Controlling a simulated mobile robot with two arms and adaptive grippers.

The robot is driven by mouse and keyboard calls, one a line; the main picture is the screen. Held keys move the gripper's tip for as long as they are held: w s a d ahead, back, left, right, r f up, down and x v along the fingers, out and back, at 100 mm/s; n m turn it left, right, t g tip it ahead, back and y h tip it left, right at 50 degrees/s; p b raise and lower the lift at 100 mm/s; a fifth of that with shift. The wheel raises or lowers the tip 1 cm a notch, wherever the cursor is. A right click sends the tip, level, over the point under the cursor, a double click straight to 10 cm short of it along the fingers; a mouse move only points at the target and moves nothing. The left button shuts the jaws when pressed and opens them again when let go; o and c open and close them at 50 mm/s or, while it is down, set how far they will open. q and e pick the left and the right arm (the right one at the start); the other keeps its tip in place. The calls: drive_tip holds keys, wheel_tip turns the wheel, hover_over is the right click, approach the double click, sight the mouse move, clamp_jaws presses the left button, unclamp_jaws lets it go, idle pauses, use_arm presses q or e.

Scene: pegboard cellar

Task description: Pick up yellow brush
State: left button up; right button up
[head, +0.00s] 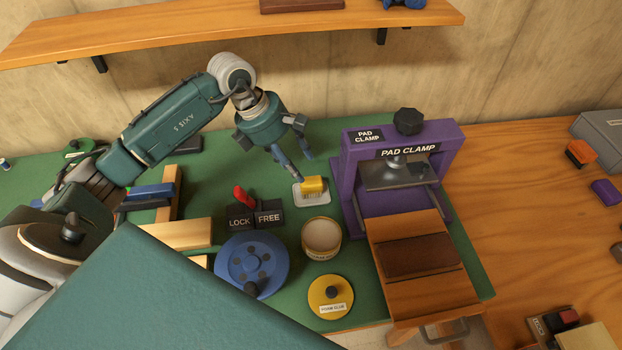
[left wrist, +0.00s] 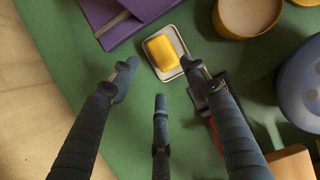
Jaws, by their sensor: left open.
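The yellow brush (head: 314,184) is a small block on a small whitish tray (head: 299,196) on the green mat, left of the purple pad clamp. It also shows in the left wrist view (left wrist: 162,51), lying within the tray's rim (left wrist: 179,74). My left gripper (head: 292,160) is open and empty, with its fingers pointing down just behind and left of the brush. In the left wrist view its three fingers (left wrist: 160,76) are spread, with the brush just beyond their tips. My right gripper is not in view.
The purple pad clamp (head: 350,194) stands close right of the brush. A LOCK/FREE switch block (head: 255,217) with a red lever is at left. A round pot (head: 321,238), blue wheel (head: 237,257) and yellow lid (head: 322,292) lie in front. A shelf (head: 210,31) hangs behind.

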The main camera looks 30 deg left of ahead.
sight(307, 178)
use_arm(q)
drive_tip(key=shift+x, duration=1.05)
drive_tip(key=shift+w+d+f+p, duration=0.1)
drive_tip(key=shift+d+f+p, duration=0.25)
drive_tip(key=shift+f+p, duration=0.2)
drive_tip(key=p+x, duration=0.1)
drive_tip(key=x, duration=0.2)
drive_tip(key=shift+d+f, duration=0.1)
drive_tip(key=shift+f, duration=0.25)
drive_tip(key=shift+w+d+f+p, duration=0.1)
drive_tip(key=shift+w+f+p, duration=0.05)
drive_tip(key=shift+f+p, duration=0.15)
drive_tip(key=shift+f, duration=0.15)
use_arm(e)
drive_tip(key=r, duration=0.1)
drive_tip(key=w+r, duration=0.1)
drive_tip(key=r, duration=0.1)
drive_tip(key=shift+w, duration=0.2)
use_arm(q)
drive_tip(key=c, duration=0.8)
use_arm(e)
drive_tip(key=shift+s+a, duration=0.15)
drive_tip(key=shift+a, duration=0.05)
